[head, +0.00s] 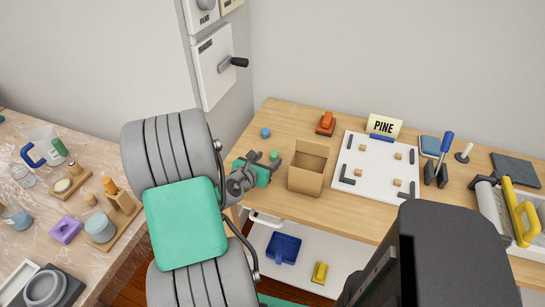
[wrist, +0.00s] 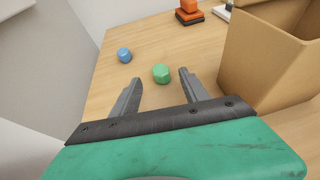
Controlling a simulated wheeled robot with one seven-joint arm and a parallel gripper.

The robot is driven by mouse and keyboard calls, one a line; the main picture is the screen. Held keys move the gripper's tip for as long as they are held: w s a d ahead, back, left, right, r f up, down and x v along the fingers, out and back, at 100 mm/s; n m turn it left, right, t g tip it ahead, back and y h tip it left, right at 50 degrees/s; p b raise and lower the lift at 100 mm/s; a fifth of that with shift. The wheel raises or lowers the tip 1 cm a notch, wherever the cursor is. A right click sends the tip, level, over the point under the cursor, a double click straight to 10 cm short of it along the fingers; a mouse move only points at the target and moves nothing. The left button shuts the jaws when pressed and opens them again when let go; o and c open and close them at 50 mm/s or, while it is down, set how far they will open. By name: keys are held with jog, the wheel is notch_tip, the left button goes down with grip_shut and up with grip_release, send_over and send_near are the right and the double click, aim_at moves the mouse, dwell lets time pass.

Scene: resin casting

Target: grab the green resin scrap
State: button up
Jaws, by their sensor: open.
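The green resin scrap (wrist: 161,73) is a small faceted lump on the wooden table. In the wrist view it lies just beyond the fingertips, in line with the gap between them. My gripper (wrist: 160,84) is open and empty, its two grey fingers spread apart. In the head view my gripper (head: 263,156) is over the table's left part, left of the cardboard box, and the green scrap (head: 275,154) shows small by the fingertips. Whether the fingers are level with the scrap is hard to tell.
An open cardboard box (wrist: 262,55) stands close to the right finger. A blue lump (wrist: 124,55) lies to the left beyond the fingers. An orange and black block (wrist: 188,12) is farther back. A white board (head: 372,178) with small parts lies right of the box.

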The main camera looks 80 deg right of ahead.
aim_at(272, 156)
jog(key=x, duration=0.4)
jog(key=shift+s, duration=0.1)
jog(key=shift+c, duration=0.3)
grip_shut()
